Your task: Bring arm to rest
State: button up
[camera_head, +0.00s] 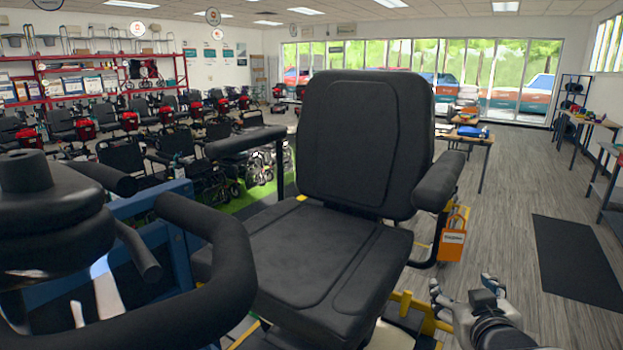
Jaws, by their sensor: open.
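My gripper (461,290) shows at the lower right, low beside the right side of a large black padded seat (365,150). Its fingers are spread apart and nothing is visible between them. Part of the wrist behind it runs off the bottom edge. The gripper is close to a yellow frame part (408,303) under the seat; I cannot tell whether they touch. The rest of the arm is out of view.
Black curved bars (215,245) fill the lower left. An orange bag (453,238) hangs by the seat's right armrest (440,180). Scooter rows stand at the left. Tables (588,121) line the right. Open floor with a dark mat (575,260) lies right of my gripper.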

jog(key=s+a+f+g+y, duration=0.1)
jog(key=s+a+g, duration=0.2)
jog(key=s+a, duration=0.2)
jog(key=s+a+f+g+y, duration=0.1)
jog(key=s+a+g, duration=0.2)
jog(key=s, duration=0.8)
jog(key=s+a+f+g+y, duration=0.1)
jog(key=s+a+g, duration=0.2)
jog(key=s+a, duration=0.4)
jog(key=shift+s+f, duration=0.25)
jog(key=shift+s, duration=0.35)
